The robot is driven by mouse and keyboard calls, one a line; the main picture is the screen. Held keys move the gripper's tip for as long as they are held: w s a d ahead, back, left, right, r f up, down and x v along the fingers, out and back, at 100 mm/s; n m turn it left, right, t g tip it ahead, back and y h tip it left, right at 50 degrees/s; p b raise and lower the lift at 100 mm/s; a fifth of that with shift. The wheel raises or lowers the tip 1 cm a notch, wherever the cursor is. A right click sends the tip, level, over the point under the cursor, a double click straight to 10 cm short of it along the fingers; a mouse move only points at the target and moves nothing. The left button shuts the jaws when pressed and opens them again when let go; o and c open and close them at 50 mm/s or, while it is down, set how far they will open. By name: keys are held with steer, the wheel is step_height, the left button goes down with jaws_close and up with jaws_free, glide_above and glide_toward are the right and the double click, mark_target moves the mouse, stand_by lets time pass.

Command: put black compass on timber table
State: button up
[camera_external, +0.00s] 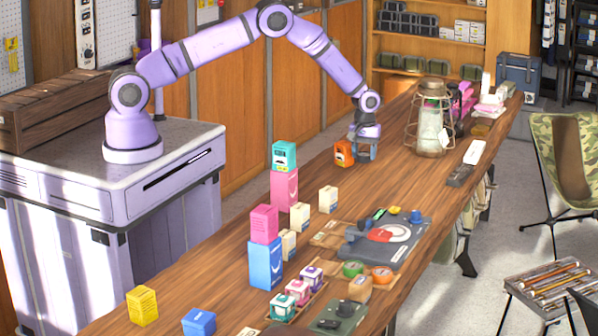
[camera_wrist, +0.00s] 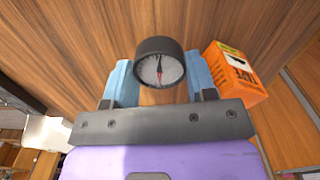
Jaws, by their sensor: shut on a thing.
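The table's wood grain (camera_wrist: 90,30) fills the back of the wrist view. I cannot tell whether the compass touches the table.
An orange box (camera_external: 344,153) stands close beside my gripper; it also shows in the wrist view (camera_wrist: 237,72). A caged lantern (camera_external: 432,120) stands to the right. Stacked coloured boxes (camera_external: 284,188) and a dark grey board (camera_external: 400,240) are nearer. Bare wood lies between.

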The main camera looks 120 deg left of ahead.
mark_target(373, 172)
steer(key=shift+w+a+f, duration=0.1)
steer(key=shift+w+a, duration=0.3)
steer(key=shift+w, duration=0.25)
steer(key=shift+w+a+f, duration=0.1)
steer(key=shift+w+a, duration=0.25)
steer(key=shift+w, duration=0.3)
steer(key=shift+f, duration=1.7)
steer(key=shift+f, duration=0.1)
steer(key=o, duration=0.9)
step_height(373, 172, up, 12)
steer(key=shift+r, duration=0.15)
